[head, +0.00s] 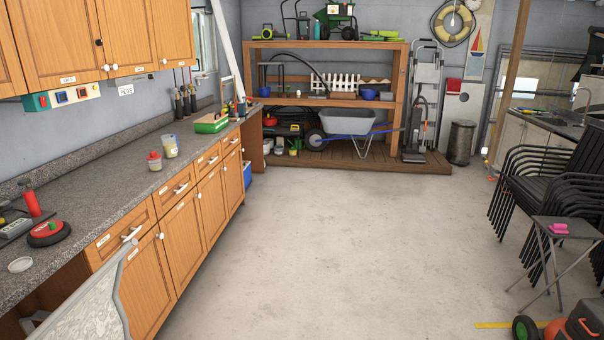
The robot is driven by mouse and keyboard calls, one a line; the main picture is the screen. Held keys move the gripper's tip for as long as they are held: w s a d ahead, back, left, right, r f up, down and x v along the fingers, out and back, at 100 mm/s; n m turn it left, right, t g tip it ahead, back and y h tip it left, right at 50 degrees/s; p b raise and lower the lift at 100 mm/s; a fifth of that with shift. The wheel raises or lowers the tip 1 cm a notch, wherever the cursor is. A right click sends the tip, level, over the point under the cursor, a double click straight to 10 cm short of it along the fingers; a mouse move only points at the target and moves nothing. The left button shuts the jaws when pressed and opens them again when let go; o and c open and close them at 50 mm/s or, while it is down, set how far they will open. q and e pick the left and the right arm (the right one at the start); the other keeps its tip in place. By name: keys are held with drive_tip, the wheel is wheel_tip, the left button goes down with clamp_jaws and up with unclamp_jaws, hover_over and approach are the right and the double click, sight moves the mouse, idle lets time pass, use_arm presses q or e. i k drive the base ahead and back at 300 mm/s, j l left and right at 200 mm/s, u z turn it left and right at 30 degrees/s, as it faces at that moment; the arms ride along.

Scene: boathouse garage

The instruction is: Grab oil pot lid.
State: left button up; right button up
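A small round whitish lid (20,264) lies flat on the grey speckled counter (85,222) at the near left; it may be the oil pot lid, but I cannot tell for sure. Farther along the counter stands a small jar with a red top (154,161). Beside it is a taller pale container (169,146) with yellowish contents. I cannot tell which of them is the oil pot. Neither of my grippers is in view.
A red and black round tool (49,233) and a red cylinder (31,203) are near the lid. A pale grey-edged panel (95,312) stands in front of the near cabinets. The concrete floor (330,235) is clear in the middle. Stacked black chairs (545,185) stand right.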

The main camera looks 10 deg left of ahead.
sight(153, 156)
drive_tip(key=i+l+u, duration=0.1)
drive_tip(key=i, duration=1.55)
drive_tip(key=i+j+u, duration=0.15)
drive_tip(key=i+u, duration=0.2)
drive_tip(key=i, duration=0.2)
drive_tip(key=i+u, duration=0.4)
drive_tip(key=i, duration=0.2)
drive_tip(key=i+l+u, duration=0.15)
drive_tip(key=i+u, duration=0.2)
drive_tip(key=i, duration=0.25)
